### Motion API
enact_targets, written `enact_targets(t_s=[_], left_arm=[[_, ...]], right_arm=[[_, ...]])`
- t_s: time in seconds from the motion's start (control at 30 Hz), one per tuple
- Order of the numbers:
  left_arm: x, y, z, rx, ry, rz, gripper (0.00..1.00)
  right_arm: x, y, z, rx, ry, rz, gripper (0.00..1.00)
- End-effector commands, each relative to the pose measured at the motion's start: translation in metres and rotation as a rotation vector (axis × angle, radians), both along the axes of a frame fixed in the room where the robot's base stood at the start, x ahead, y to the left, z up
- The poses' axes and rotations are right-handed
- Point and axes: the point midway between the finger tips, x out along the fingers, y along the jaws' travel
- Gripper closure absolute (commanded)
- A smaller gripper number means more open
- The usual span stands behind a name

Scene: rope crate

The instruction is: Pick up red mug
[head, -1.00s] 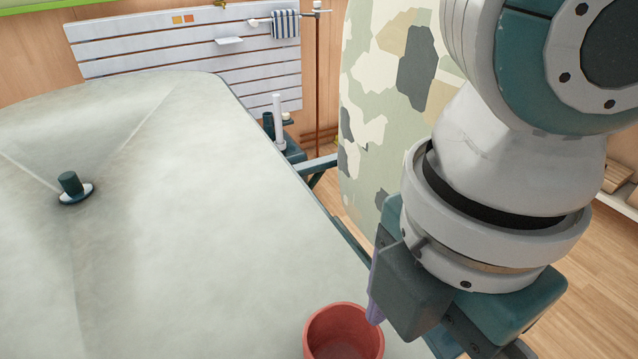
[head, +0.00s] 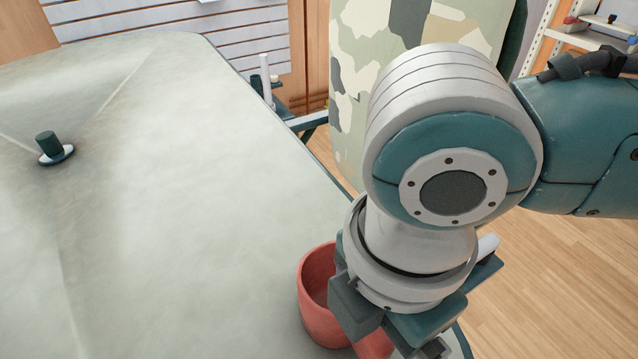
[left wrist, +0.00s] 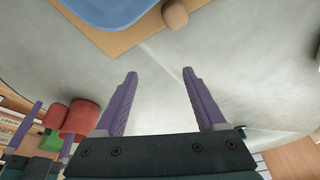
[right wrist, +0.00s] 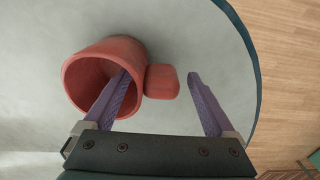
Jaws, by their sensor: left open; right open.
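The red mug (head: 315,300) stands on the pale table near its right edge in the head view, partly hidden behind my right wrist. In the right wrist view the mug (right wrist: 85,60) shows its opening and its handle (right wrist: 162,82). My right gripper (right wrist: 159,76) is open there: one purple finger overlaps the mug's opening, the other is beyond the handle, which shows between them. Whether either finger touches cannot be told. My left gripper (left wrist: 160,75) is open and empty; the mug (left wrist: 80,118) shows left of its fingers in the left wrist view.
The pale table (head: 180,220) is largely clear. A dark knob on a round base (head: 55,149) stands at its left. A camouflage-patterned column (head: 350,100) stands beyond the right edge. A wooden board with a blue-grey item (left wrist: 105,10) lies at the top of the left wrist view.

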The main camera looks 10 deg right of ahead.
Motion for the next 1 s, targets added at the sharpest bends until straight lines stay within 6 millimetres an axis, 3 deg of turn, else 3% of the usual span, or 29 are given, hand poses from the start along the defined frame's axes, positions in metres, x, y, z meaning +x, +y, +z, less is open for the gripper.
enact_targets(t_s=[0.07, 0.8, 1.0], left_arm=[[0.0003, -0.0007, 0.0003, -0.003, -0.001, 0.001, 0.28], [0.0006, -0.0022, 0.0004, -0.008, -0.002, 0.004, 0.28], [0.0006, -0.0007, 0.0004, -0.003, -0.002, 0.0, 0.28]], right_arm=[[0.0, 0.0001, 0.0003, 0.0, 0.0, 0.0, 0.17], [0.0, 0.0, 0.0005, 0.0, 0.0, 0.0, 1.0], [0.0, 0.0, 0.0005, 0.0, 0.0, 0.0, 1.0]])
